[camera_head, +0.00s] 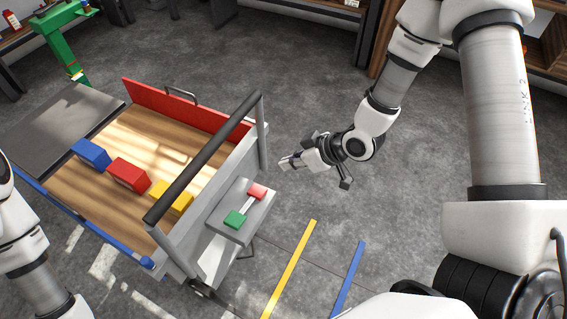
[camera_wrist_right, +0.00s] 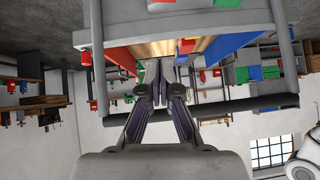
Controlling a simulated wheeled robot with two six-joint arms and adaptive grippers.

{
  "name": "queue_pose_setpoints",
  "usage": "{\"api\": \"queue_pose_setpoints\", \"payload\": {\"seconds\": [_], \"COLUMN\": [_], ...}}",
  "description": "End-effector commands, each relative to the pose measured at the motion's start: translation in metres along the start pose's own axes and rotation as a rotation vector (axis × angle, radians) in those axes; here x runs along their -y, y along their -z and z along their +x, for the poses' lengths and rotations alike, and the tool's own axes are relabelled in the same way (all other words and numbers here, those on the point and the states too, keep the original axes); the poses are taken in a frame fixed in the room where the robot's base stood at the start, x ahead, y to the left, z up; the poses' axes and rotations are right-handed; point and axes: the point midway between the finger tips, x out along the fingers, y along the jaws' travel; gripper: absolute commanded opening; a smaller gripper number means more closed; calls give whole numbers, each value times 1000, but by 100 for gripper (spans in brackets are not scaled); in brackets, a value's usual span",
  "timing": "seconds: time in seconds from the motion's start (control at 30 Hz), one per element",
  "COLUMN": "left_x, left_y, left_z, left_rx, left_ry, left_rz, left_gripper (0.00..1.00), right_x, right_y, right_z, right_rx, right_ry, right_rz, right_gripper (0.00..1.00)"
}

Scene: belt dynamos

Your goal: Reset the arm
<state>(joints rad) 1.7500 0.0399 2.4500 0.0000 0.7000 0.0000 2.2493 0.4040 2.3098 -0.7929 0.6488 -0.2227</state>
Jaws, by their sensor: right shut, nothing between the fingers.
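My right arm reaches in from the upper right in the head view. Its gripper (camera_head: 288,162) is shut and empty, held to the right of the cart over the grey floor. Its closed fingers (camera_wrist_right: 160,72) also show in the right wrist view, which looks upside down toward the cart. Only white links of my left arm show at the lower left of the head view; the left gripper is out of frame.
A wooden-decked cart (camera_head: 75,192) carries a blue block (camera_head: 91,153), a red block (camera_head: 129,174) and a yellow block (camera_head: 171,196). Its dark handle bar (camera_head: 205,158) and side shelf (camera_head: 243,209) are near my right gripper. A green machine (camera_head: 62,42) stands upper left.

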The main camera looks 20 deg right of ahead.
Motion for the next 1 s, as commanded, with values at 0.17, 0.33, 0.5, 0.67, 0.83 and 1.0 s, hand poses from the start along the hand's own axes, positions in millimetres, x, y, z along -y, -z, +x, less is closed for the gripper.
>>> {"api": "queue_pose_setpoints", "payload": {"seconds": [0.17,0.33,0.5,0.67,0.83,1.0], "left_x": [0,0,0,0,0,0], "left_y": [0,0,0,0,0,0], "left_z": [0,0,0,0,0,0], "left_rx": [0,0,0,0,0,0], "left_ry": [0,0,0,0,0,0], "left_rz": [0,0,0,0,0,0], "left_gripper": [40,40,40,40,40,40], "right_x": [0,0,13,67,114,98], "right_y": [0,0,-30,-133,-248,-266], "right_z": [0,0,13,34,12,-9], "right_rx": [0,0,66,327,675,728], "right_ry": [0,-1,31,90,-93,-335], "right_rz": [0,0,10,99,394,606], "right_gripper": [0,0,0,0,0,0]}}
